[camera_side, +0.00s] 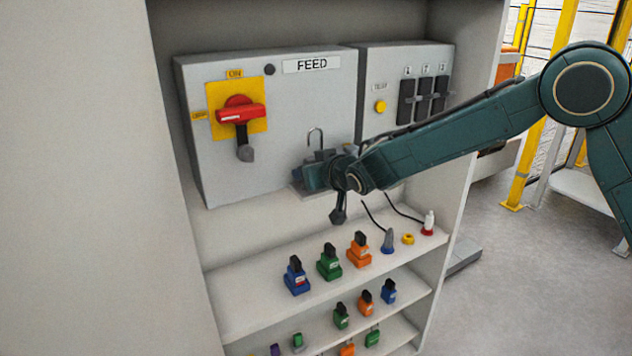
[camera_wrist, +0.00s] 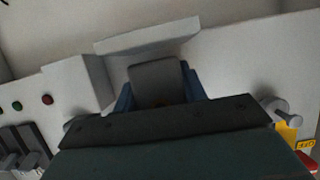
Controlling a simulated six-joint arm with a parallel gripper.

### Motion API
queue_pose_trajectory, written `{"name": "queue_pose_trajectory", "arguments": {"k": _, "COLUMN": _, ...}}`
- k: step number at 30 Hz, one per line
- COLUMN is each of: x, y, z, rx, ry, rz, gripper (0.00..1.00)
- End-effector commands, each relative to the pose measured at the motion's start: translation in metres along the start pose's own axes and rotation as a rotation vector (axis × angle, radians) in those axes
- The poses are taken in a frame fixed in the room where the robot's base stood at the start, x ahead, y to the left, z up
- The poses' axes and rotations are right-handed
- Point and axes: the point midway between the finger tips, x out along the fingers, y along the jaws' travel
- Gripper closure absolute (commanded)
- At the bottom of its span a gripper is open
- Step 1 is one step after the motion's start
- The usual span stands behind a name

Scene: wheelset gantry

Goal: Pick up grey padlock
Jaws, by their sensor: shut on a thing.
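The grey padlock shows in the side view mainly as its upright shackle (camera_side: 321,139), in front of the lower right of the FEED box. My gripper (camera_side: 314,174) is around its body and hides most of it. In the wrist view the plain grey padlock body (camera_wrist: 158,82) sits between the two blue fingers of my gripper (camera_wrist: 160,95), which are shut on it. A small ledge (camera_side: 299,191) on the front of the box is just below the gripper, and it also shows in the wrist view (camera_wrist: 145,36). I cannot tell whether the padlock touches the ledge.
The FEED box (camera_side: 270,170) carries a red rotary handle (camera_side: 240,113) on a yellow plate. A second box (camera_side: 380,70) with black switches stands to its right. Several coloured padlocks, such as a green one (camera_side: 329,263), stand on the shelves below. A cabinet wall (camera_side: 95,180) bounds the left.

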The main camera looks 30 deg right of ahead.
Motion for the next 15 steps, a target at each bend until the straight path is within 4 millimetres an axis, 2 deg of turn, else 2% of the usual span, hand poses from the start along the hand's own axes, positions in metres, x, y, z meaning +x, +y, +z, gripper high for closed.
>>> {"name": "queue_pose_trajectory", "arguments": {"k": 14, "x": -0.024, "y": 0.000, "z": -0.058, "rx": 0.002, "ry": 0.006, "rz": -0.001, "gripper": 0.84}}
{"name": "queue_pose_trajectory", "arguments": {"k": 15, "x": -0.027, "y": -0.001, "z": -0.054, "rx": 0.000, "ry": 0.001, "rz": -0.001, "gripper": 0.84}}
